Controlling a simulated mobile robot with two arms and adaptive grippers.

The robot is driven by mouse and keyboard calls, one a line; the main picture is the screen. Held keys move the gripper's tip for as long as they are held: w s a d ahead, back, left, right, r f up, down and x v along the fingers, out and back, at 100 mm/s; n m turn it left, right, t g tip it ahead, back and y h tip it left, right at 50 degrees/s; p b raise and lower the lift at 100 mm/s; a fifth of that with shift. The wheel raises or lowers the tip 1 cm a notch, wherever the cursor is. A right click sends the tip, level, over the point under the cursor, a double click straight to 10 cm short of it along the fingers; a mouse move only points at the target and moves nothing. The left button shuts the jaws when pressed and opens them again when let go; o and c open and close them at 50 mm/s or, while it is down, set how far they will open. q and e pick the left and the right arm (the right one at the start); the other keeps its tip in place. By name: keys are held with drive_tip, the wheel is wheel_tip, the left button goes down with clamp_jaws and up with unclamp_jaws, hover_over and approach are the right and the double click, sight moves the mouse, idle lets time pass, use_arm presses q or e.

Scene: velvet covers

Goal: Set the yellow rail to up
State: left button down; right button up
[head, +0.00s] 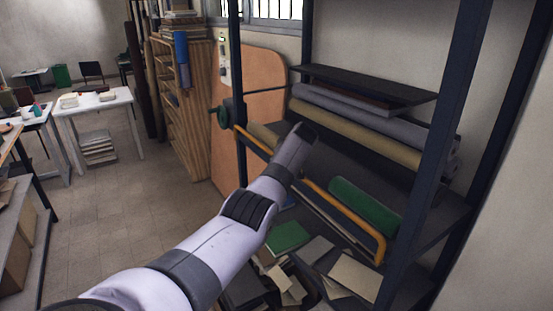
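The yellow rail (345,222) is a long bent bar across the front of the dark metal rack. The arm's far visible end is a dark joint near the rolls. I cannot make out the fingers of either gripper, and I see no contact with the rail.
Fabric rolls (370,135) lie on the rack's shelf, with a green roll (365,205) lower behind the rail. Books and boards (288,237) are below. The rack's right post (432,150) stands close.

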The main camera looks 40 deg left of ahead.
use_arm(q)
drive_tip(key=shift+d+f, duration=0.25)
drive_tip(key=shift+f, duration=0.05)
drive_tip(key=c, duration=2.1)
unclamp_jaws()
drive_tip(key=o, duration=0.5)
drive_tip(key=shift+d+r, duration=0.2)
drive_tip(key=shift+r, duration=0.15)
drive_tip(key=shift+o, duration=0.2)
drive_tip(key=shift+a, duration=0.25)
drive_tip(key=shift+s+d+r, duration=0.1)
drive_tip(key=shift+d+r, duration=0.3)
drive_tip(key=shift+r, duration=0.05)
drive_tip(key=v, duration=1)
drive_tip(key=shift+s+d+r, duration=0.15)
drive_tip(key=shift+s+d, duration=0.1)
drive_tip(key=shift+d, duration=0.05)
use_arm(e)
drive_tip(key=shift+d, duration=0.4)
